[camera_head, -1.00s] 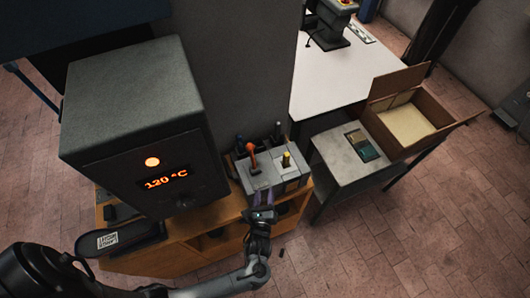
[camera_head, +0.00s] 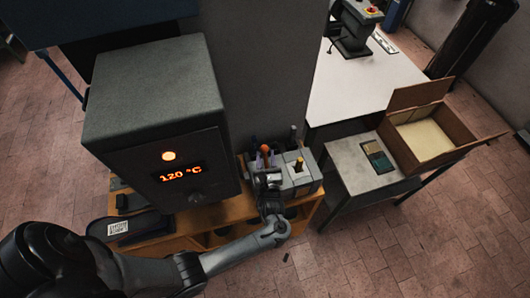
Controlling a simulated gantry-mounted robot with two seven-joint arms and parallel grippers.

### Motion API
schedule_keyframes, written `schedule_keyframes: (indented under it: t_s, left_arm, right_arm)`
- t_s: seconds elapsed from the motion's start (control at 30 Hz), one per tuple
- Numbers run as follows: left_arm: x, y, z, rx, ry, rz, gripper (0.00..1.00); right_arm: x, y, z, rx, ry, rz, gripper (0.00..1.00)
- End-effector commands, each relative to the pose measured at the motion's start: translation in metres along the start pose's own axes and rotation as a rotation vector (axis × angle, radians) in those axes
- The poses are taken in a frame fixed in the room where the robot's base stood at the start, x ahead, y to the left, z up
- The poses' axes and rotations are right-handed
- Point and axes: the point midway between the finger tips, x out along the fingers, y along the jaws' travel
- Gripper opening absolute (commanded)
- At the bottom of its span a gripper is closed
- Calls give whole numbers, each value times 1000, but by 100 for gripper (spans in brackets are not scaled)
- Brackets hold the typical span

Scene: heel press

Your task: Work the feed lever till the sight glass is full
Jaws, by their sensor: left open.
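A grey box (camera_head: 303,180) sits on the wooden bench beside the oven. An orange-knobbed lever (camera_head: 264,149) stands upright at its left part; its lower shaft is hidden behind my gripper. A short yellow upright piece (camera_head: 299,163) on top of the box may be the sight glass; its fill level is too small to read. My left gripper (camera_head: 267,170) is open at the front left of the box, just below the orange knob. I cannot tell whether its fingers touch the lever. My right gripper is not in view.
A large dark oven (camera_head: 155,110) reading 120 °C stands close left of the box. Right of it are a small grey table (camera_head: 350,180) with a dark-green panel and an open cardboard box (camera_head: 425,140). A white table (camera_head: 370,85) stands behind.

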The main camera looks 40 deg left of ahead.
Motion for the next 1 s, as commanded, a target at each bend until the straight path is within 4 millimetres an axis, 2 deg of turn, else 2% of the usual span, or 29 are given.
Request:
schedule_keyframes:
  t_s: [0.2,0.57,0.83,1.0]
  left_arm:
    - [18,0,0,1,0,0,42]
    - [20,0,0,0,1,-1,42]
    - [20,0,0,0,1,-1,1]
    - [20,0,0,0,0,-1,0]
  right_arm:
    - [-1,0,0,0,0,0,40]
    - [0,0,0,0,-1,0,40]
    - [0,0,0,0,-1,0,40]
    - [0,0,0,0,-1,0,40]
